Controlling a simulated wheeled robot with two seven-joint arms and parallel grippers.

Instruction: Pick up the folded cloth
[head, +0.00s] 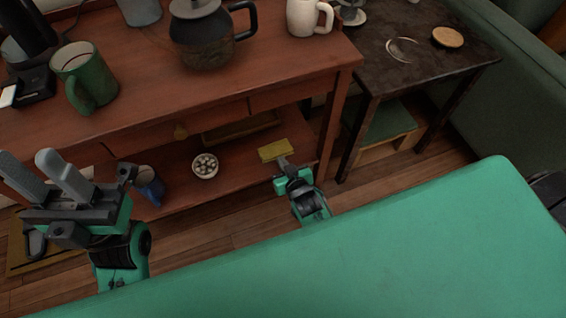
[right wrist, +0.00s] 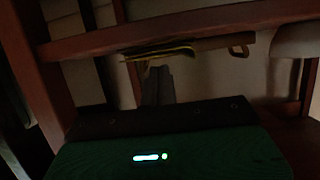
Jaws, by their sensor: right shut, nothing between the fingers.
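A yellow folded cloth (head: 275,149) lies on the lower shelf of the wooden table, near its right leg. In the right wrist view a thin yellow layered edge (right wrist: 160,53), likely the same cloth, shows just beyond the fingertips. My right gripper (head: 284,161) is shut and empty, its tips at the cloth's near edge; I cannot tell whether they touch. Its dark fingers also show in the right wrist view (right wrist: 158,72). My left gripper (head: 28,158) is open and empty at the left, over the table's front.
The wooden table (head: 150,105) overhangs the lower shelf, which also holds a bowl of pale round things (head: 205,166), a blue cup (head: 151,187) and a tray (head: 240,128) behind the cloth. A green mug (head: 86,78) and a coffee pot (head: 204,38) stand on top. A dark side table (head: 430,55) stands right.

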